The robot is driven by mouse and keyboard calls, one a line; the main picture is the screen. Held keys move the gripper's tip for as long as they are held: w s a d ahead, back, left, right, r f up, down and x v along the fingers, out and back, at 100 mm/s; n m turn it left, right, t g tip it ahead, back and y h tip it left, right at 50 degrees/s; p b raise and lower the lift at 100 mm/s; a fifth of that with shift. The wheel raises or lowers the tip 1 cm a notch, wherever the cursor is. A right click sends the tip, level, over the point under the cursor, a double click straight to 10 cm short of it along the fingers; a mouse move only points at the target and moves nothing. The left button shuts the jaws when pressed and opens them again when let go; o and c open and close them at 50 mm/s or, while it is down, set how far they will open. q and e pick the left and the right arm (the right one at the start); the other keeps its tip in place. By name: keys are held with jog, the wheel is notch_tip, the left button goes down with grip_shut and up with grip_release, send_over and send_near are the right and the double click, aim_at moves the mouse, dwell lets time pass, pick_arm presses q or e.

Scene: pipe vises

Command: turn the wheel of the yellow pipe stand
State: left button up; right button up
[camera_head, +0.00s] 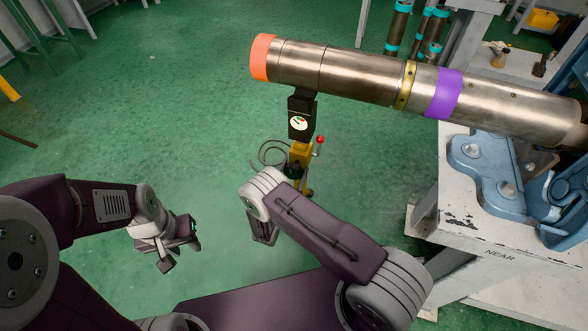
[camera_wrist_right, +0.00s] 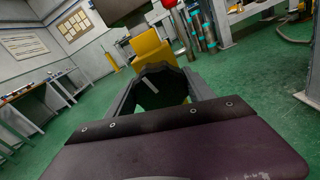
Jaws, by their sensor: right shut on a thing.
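The yellow pipe stand (camera_head: 301,153) stands under the left part of a long steel pipe (camera_head: 340,72) with orange, brass-coloured and purple bands. A black head with a round gauge (camera_head: 299,123) is at its top, and a lever with a red ball (camera_head: 320,139) sticks out at its side. In the right wrist view the stand's yellow body (camera_wrist_right: 150,46) is just beyond a dark scalloped wheel (camera_wrist_right: 158,86). My right gripper (camera_wrist_right: 163,92) is shut on this wheel; my forearm largely hides that grip in the head view. My left gripper (camera_head: 178,252) is open and empty, left of the stand.
A white bench (camera_head: 455,218) with blue vise parts (camera_head: 490,170) is at the right, under the pipe's right part. Dark cylinders with teal bands (camera_head: 398,28) stand behind the pipe. A thin cable loops on the green floor. The floor at left is mostly clear.

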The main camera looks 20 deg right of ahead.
jog(key=m+p, duration=0.1)
jog(key=m, duration=0.5)
jog(key=shift+m, duration=0.3)
jog(key=m+p, duration=0.1)
jog(key=m, duration=0.5)
jog(key=shift+p, duration=0.35)
jog(key=m+p, duration=0.1)
jog(key=m, duration=0.4)
jog(key=shift+m+p, duration=0.3)
jog(key=m+p, duration=0.1)
jog(key=m, duration=0.4)
jog(key=shift+f+m+p, duration=0.15)
jog(key=shift+m+p, duration=0.25)
jog(key=shift+m, duration=0.3)
jog(key=o, duration=1.4)
jog(key=shift+c, duration=0.2)
